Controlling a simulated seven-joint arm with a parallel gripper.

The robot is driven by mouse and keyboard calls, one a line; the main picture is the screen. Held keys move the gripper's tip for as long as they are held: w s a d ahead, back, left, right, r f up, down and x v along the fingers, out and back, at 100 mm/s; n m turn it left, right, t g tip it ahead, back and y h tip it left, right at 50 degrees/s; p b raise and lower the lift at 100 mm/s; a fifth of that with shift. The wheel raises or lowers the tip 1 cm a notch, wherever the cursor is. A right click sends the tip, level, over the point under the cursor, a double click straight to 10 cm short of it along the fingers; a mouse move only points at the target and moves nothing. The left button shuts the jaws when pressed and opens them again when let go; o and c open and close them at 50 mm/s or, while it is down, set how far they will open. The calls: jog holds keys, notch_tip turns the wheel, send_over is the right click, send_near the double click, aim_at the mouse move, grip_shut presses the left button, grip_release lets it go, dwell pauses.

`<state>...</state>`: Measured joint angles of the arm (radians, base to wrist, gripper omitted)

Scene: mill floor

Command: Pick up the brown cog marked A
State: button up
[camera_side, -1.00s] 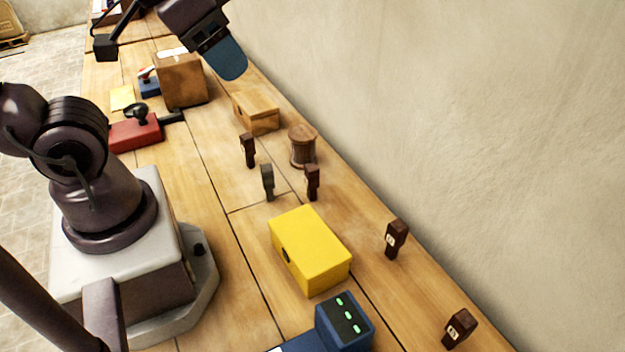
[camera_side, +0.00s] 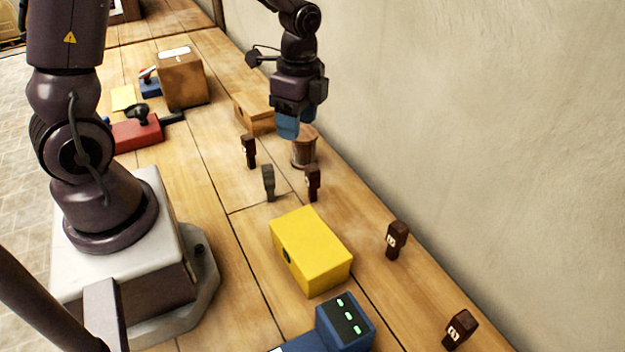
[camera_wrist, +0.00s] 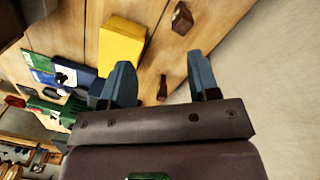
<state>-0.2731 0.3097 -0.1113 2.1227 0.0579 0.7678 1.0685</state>
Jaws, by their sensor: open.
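Several small dark brown upright pieces that may be the cogs stand on the bench in the side view: one (camera_side: 249,150) at the back left, one (camera_side: 313,182) in front of the wooden spool, one (camera_side: 397,240) to the right of the yellow box, and one (camera_side: 460,329) at the front right. The two nearer ones carry pale labels whose letters I cannot read, so I cannot tell which is A. My gripper (camera_side: 288,126) is above the bench, close to the spool, its blue fingers pointing down. In the wrist view my gripper (camera_wrist: 160,62) is open and empty; a brown piece (camera_wrist: 162,88) shows between the fingers.
A grey piece (camera_side: 268,182) stands among the brown ones. The wooden spool (camera_side: 305,150), a small wooden box (camera_side: 253,113) and a yellow box (camera_side: 311,250) stand nearby. A blue device (camera_side: 344,322) is at the front. The wall (camera_side: 480,120) borders the bench's right side.

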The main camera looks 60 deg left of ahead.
aim_at(313, 167)
jog(key=w+f+m, duration=0.1)
jog(key=f+m, duration=0.1)
jog(key=f, duration=0.2)
jog(key=w+f+m, duration=0.1)
jog(key=f+m, duration=0.2)
jog(key=f, duration=0.2)
jog(key=w+f+m, duration=0.1)
jog(key=f+m, duration=0.2)
jog(key=f, duration=0.2)
jog(key=shift+a+f+t, duration=0.15)
jog(key=shift+t, duration=0.15)
jog(key=shift+c, duration=0.4)
jog(key=c, duration=0.9)
